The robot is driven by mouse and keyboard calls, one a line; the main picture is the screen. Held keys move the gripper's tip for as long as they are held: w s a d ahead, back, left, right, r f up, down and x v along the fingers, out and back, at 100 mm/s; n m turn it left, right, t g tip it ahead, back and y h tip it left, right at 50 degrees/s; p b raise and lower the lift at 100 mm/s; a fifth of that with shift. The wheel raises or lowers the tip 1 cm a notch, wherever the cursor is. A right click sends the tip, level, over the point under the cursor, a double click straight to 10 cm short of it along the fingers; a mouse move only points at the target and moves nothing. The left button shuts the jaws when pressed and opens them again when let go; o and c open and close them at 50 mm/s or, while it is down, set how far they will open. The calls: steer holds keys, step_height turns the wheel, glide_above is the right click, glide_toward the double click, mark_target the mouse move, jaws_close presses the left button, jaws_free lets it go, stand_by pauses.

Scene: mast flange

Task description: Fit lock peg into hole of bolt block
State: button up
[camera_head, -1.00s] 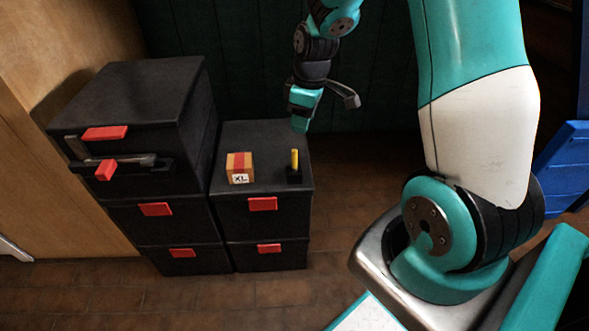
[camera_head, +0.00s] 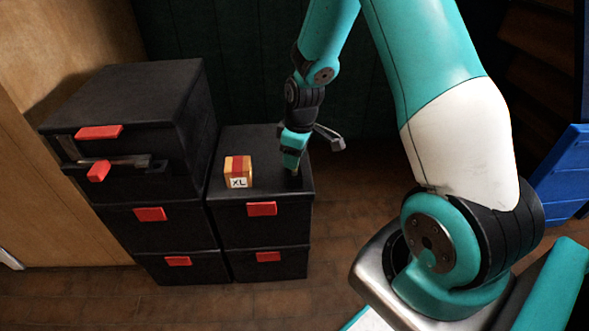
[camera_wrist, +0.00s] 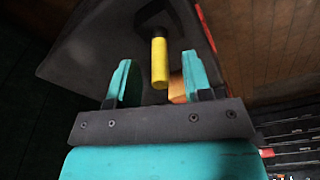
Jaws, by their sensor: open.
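The yellow lock peg (camera_wrist: 159,62) stands in a small black holder on the low black cabinet. My gripper (camera_wrist: 157,68) is open, its teal fingers on either side of the peg in the wrist view; I cannot tell whether they touch it. In the head view my gripper (camera_head: 293,166) points down over the holder (camera_head: 294,180) and mostly hides the peg. A dark bolt bar (camera_head: 118,163) with grey metal parts crosses the front of the taller cabinet at left, near a red handle. The hole of the bolt block cannot be made out.
An orange box marked XL (camera_head: 238,172) sits left of my gripper on the low cabinet (camera_head: 262,238). The taller black cabinet (camera_head: 125,95) rises beside it. A blue object (camera_head: 565,175) stands at the far right. Floor in front is clear.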

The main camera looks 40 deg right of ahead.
jaws_close()
steer(key=shift+r, duration=0.1)
